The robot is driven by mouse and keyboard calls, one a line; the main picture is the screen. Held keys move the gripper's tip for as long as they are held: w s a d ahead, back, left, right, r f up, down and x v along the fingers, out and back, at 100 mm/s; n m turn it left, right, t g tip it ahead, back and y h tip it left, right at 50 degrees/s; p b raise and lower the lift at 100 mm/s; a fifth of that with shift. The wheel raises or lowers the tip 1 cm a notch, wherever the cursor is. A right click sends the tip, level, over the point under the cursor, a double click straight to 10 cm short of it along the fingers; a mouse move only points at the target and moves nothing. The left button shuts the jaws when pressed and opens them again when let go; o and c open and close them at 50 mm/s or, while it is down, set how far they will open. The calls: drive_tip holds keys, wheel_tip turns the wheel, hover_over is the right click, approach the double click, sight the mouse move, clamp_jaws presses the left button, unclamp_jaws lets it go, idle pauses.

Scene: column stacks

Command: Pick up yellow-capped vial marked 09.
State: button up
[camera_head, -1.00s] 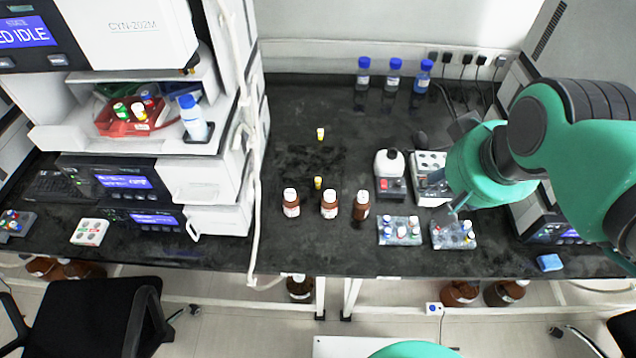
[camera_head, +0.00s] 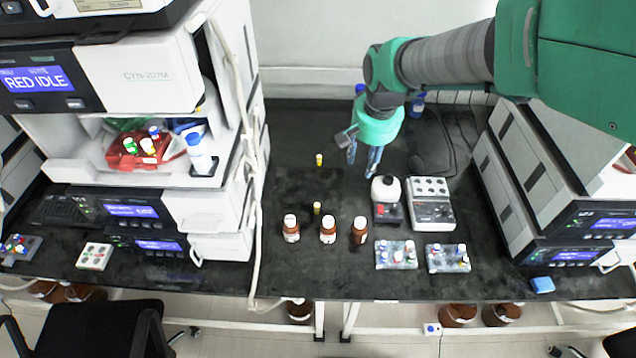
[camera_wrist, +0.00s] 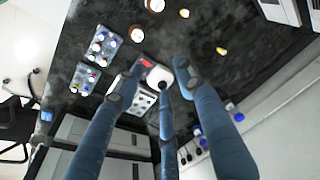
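Two small yellow-capped vials stand alone on the black bench in the head view: a farther one (camera_head: 319,160) and a nearer one (camera_head: 317,208) behind the brown bottles. In the wrist view, two small yellow things show at top, one (camera_wrist: 221,51) nearer the fingers and one (camera_wrist: 184,13) by the brown bottles. The number 09 cannot be read on either. My gripper (camera_head: 362,158) is to the right of the farther vial, pointing down above the bench, fingers spread and empty. Its fingers (camera_wrist: 158,68) also show apart in the wrist view.
Three brown bottles (camera_head: 328,230) stand in front of the nearer vial. Instrument stacks flank both sides. The bench around the farther vial is clear.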

drive_tip(key=w+a+f+g+p, duration=0.1)
drive_tip(key=w+a+f+p, duration=0.1)
drive_tip(key=w+a+f, duration=0.65)
drive_tip(key=m+g+p, duration=0.1)
hover_over(317, 205)
wheel_tip(317, 205, down, 11)
drive_tip(key=shift+f, duration=0.1)
drive_tip(key=shift+f+b, duration=0.65)
drive_tip(key=shift+f, duration=3.6)
drive_tip(key=shift+f, duration=0.15)
drive_tip(key=shift+f+b, duration=0.8)
drive_tip(key=shift+f, duration=1.7)
